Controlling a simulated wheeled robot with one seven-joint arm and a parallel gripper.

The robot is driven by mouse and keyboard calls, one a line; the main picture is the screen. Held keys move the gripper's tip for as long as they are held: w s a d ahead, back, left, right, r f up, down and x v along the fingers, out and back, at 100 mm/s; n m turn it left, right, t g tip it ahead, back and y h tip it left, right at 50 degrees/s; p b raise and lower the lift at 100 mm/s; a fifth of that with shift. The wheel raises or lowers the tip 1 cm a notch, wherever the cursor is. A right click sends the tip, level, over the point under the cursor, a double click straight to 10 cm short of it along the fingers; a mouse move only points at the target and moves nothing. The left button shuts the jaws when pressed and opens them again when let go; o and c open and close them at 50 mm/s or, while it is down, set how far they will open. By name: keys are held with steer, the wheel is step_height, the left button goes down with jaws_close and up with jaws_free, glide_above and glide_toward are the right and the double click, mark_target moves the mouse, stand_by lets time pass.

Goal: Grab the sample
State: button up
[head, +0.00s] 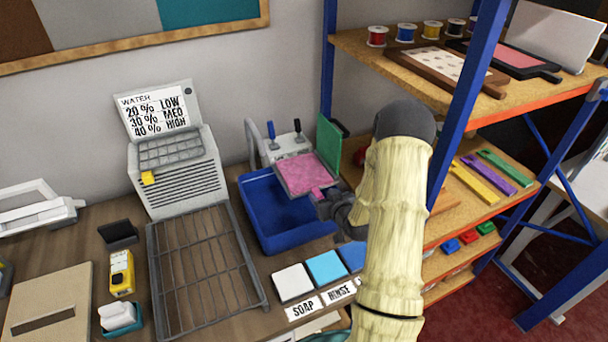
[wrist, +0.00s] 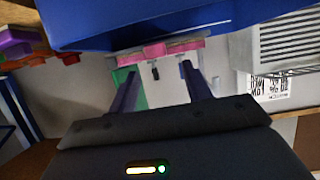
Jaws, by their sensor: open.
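The sample appears to be the pink speckled square (head: 302,173), with a brighter pink tab at its front right edge. It is at the back of the blue basin (head: 262,222), beside an upright green panel (head: 328,142). My gripper (head: 326,203) is close to the tab, partly hidden by my arm. In the wrist view the two fingers of my gripper (wrist: 158,68) are apart, and the pink sample (wrist: 160,48) shows edge-on across their tips. Whether they touch it I cannot tell. The blue basin (wrist: 150,20) fills the top of that view.
A wire rack (head: 203,270) lies left of the basin, with a grey dryer-like box (head: 178,175) behind it. White and blue tiles (head: 293,282) lie in front. A shelf unit with a blue post (head: 465,110) stands close to the right of my arm.

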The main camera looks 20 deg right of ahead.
mark_target(318, 193)
steer(key=x, duration=0.4)
steer(key=shift+f, duration=0.4)
jaws_close()
steer(key=shift+r, duration=0.1)
step_height(318, 193, up, 28)
steer(key=b, duration=0.1)
stand_by(0.5)
stand_by(0.4)
